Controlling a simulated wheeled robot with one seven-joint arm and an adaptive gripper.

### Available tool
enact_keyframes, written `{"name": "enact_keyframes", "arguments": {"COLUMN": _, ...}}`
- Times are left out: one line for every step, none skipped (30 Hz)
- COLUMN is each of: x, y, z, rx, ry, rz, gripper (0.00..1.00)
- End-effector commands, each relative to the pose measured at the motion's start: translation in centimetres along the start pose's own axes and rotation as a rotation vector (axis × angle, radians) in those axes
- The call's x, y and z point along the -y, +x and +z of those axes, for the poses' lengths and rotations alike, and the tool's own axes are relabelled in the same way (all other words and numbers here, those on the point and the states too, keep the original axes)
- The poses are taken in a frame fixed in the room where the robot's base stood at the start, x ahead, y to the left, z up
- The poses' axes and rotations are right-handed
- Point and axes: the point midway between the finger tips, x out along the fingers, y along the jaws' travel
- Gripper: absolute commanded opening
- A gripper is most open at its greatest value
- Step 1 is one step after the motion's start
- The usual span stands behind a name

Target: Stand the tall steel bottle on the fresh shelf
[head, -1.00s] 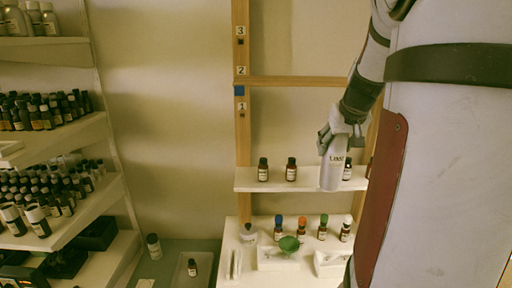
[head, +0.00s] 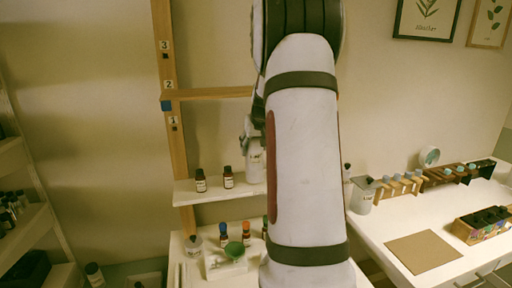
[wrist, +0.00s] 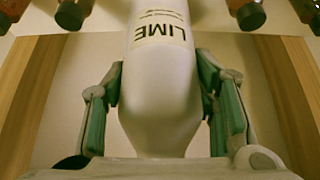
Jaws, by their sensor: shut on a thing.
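The tall steel bottle (wrist: 160,100) is pale grey-white with a label reading LIME. It fills the middle of the wrist view, between the green-padded fingers of my gripper (wrist: 162,95), which is shut on it. In the head view the bottle (head: 255,164) hangs upright below my gripper (head: 249,130), partly hidden by my arm. It overlaps the white shelf (head: 210,197) on the wooden rack, right of two brown bottles. I cannot tell whether its base touches the shelf. No shelf name is legible.
Two brown bottles (head: 228,177) stand on the shelf left of the steel bottle. A white table (head: 390,220) at right holds racks and a cork mat (head: 423,251). My arm hides the shelf's right part.

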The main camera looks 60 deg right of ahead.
Motion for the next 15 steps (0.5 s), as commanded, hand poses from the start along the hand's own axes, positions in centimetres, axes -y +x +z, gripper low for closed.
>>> {"name": "enact_keyframes", "arguments": {"x": -0.05, "y": 0.16, "z": 0.16, "rx": -0.002, "ry": 0.000, "rz": -0.001, "gripper": 0.00}}
{"name": "enact_keyframes", "arguments": {"x": -0.03, "y": 0.31, "z": 0.23, "rx": -0.003, "ry": -0.001, "rz": -0.001, "gripper": 0.00}}
{"name": "enact_keyframes", "arguments": {"x": 0.00, "y": 0.45, "z": 0.27, "rx": -0.004, "ry": -0.001, "rz": 0.000, "gripper": 0.00}}
{"name": "enact_keyframes", "arguments": {"x": 0.02, "y": 0.51, "z": 0.27, "rx": -0.005, "ry": -0.001, "rz": 0.000, "gripper": 0.00}}
{"name": "enact_keyframes", "arguments": {"x": 0.03, "y": 0.54, "z": 0.27, "rx": -0.006, "ry": -0.001, "rz": 0.000, "gripper": 0.00}}
{"name": "enact_keyframes", "arguments": {"x": 0.05, "y": 0.55, "z": 0.26, "rx": -0.006, "ry": -0.001, "rz": 0.000, "gripper": 0.00}}
{"name": "enact_keyframes", "arguments": {"x": 0.05, "y": 0.56, "z": 0.26, "rx": -0.006, "ry": -0.001, "rz": 0.000, "gripper": 0.00}}
{"name": "enact_keyframes", "arguments": {"x": 0.06, "y": 0.56, "z": 0.26, "rx": -0.006, "ry": -0.001, "rz": 0.000, "gripper": 0.00}}
{"name": "enact_keyframes", "arguments": {"x": 0.06, "y": 0.56, "z": 0.26, "rx": -0.005, "ry": -0.001, "rz": 0.000, "gripper": 0.00}}
{"name": "enact_keyframes", "arguments": {"x": 0.06, "y": 0.57, "z": 0.27, "rx": -0.005, "ry": -0.001, "rz": 0.000, "gripper": 0.00}}
{"name": "enact_keyframes", "arguments": {"x": 0.05, "y": 0.58, "z": 0.28, "rx": -0.005, "ry": -0.001, "rz": 0.000, "gripper": 0.00}}
{"name": "enact_keyframes", "arguments": {"x": 0.05, "y": 0.62, "z": 0.32, "rx": -0.005, "ry": -0.001, "rz": 0.000, "gripper": 0.00}}
{"name": "enact_keyframes", "arguments": {"x": 0.05, "y": 0.68, "z": 0.37, "rx": -0.004, "ry": -0.001, "rz": 0.000, "gripper": 0.00}}
{"name": "enact_keyframes", "arguments": {"x": 0.05, "y": 0.74, "z": 0.42, "rx": -0.004, "ry": -0.001, "rz": 0.000, "gripper": 0.00}}
{"name": "enact_keyframes", "arguments": {"x": 0.06, "y": 0.89, "z": 0.60, "rx": -0.001, "ry": -0.001, "rz": -0.001, "gripper": 0.54}}
